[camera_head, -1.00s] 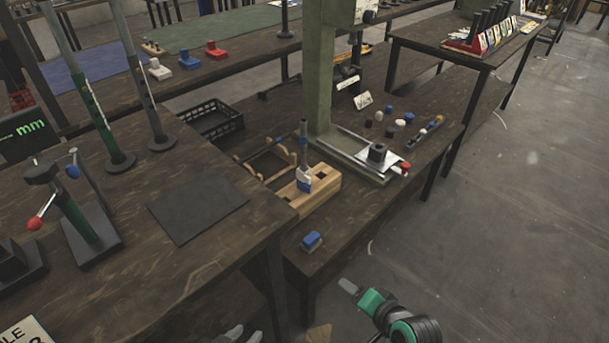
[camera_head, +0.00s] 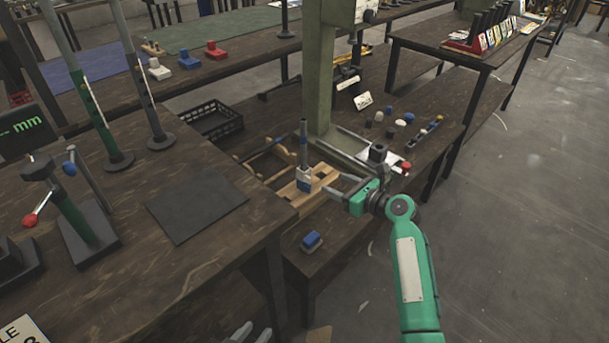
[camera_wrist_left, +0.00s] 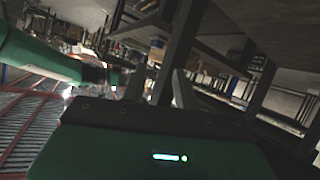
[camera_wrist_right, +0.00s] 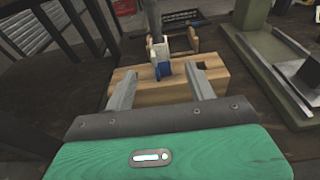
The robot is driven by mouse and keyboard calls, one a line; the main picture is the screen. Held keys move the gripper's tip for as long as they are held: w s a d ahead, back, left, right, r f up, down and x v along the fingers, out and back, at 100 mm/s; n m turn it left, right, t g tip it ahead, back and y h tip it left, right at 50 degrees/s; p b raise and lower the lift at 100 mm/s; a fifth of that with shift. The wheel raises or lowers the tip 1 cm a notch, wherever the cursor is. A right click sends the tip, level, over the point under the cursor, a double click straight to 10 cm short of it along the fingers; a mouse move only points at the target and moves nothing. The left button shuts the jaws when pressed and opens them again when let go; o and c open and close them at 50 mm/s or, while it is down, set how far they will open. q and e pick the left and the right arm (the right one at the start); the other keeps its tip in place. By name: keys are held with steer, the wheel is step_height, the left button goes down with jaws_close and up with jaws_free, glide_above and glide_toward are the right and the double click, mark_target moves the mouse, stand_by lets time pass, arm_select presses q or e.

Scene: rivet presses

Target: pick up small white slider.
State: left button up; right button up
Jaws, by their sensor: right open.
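A small white piece (camera_head: 304,173) sits above a blue piece (camera_head: 304,185) at the foot of an upright grey rod at the wooden block (camera_head: 318,190). The white piece (camera_wrist_right: 160,52) and blue piece (camera_wrist_right: 163,70) also show in the right wrist view, beyond the fingers. My right gripper (camera_head: 340,188) is open and empty, its fingers pointing left at the block's right end. In the right wrist view its fingers (camera_wrist_right: 161,90) are apart, with the block ahead of them. My left gripper (camera_head: 252,334) shows only fingertips at the bottom edge, apart and empty.
A blue-topped piece (camera_head: 311,241) lies at the near bench edge. A green press column (camera_head: 319,80) stands behind the block. Small caps (camera_head: 400,123) lie to the right. Larger white (camera_head: 159,69), blue (camera_head: 189,61) and red (camera_head: 215,49) pieces stand on the back bench.

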mark_target(308, 171)
steer(key=b+x, duration=0.1)
steer(key=x, duration=0.6)
steer(key=shift+f+b, duration=0.1)
steer(key=shift+b, duration=0.25)
steer(key=b+x, duration=0.2)
steer(key=x, duration=0.3)
steer(key=shift+a, duration=0.15)
steer(key=shift+w, duration=0.1)
arm_select(q)
steer(key=w+r+t, duration=0.2)
steer(key=r+t, duration=0.3)
steer(key=r, duration=0.1)
steer(key=w+a+r+t+h, duration=0.1)
steer(key=w+r+t, duration=0.1)
steer(key=r+t, duration=0.2)
step_height(308, 171, up, 3)
steer(key=shift+w+a+f+n+t+h, duration=0.1)
steer(key=shift+w+a+n+t+h, duration=0.05)
steer(key=shift+w+n+t+h, duration=0.2)
steer(key=shift+s, duration=0.1)
arm_select(e)
steer(key=shift+c, duration=0.3)
steer(key=c, duration=1)
